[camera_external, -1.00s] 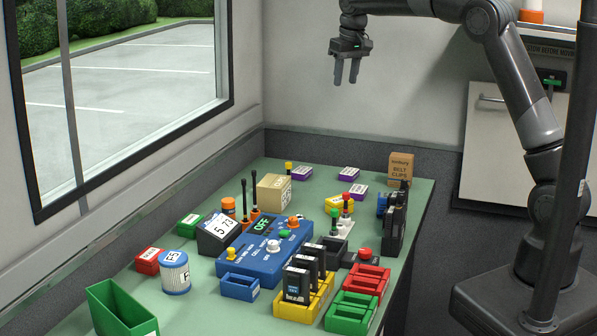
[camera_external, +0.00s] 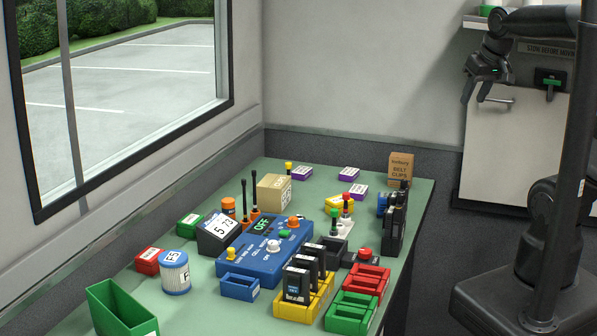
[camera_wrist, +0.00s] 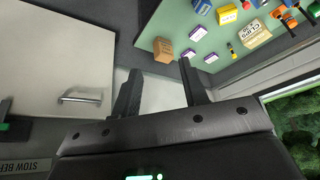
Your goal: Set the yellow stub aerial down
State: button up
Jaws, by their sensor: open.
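The yellow stub aerial (camera_external: 288,167), a small yellow-topped piece, stands upright at the far end of the green bench, just behind a tan box. Its lower part is partly hidden by that box. A small yellow piece, probably the same aerial, shows near the box in the wrist view (camera_wrist: 230,46). My gripper (camera_external: 487,91) is open and empty, high at the right in front of the pale cabinet door, well away from the aerial. Its two spread fingers also show in the wrist view (camera_wrist: 160,69), with nothing between them.
The green bench (camera_external: 322,174) carries the tan box (camera_external: 270,194), purple-labelled pieces (camera_external: 348,173), a belt-clip box (camera_external: 400,168), a blue charger unit (camera_external: 262,262) and coloured trays. The pale cabinet (camera_external: 505,150) with a handle stands right.

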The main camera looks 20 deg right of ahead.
jog(key=s+d+f, duration=0.1)
jog(key=s+f, duration=0.3)
jog(key=s, duration=0.2)
jog(key=shift+d+f+t, duration=0.2)
jog(key=shift+f+t, duration=0.05)
jog(key=shift+t, duration=0.05)
jog(key=shift+o, duration=0.4)
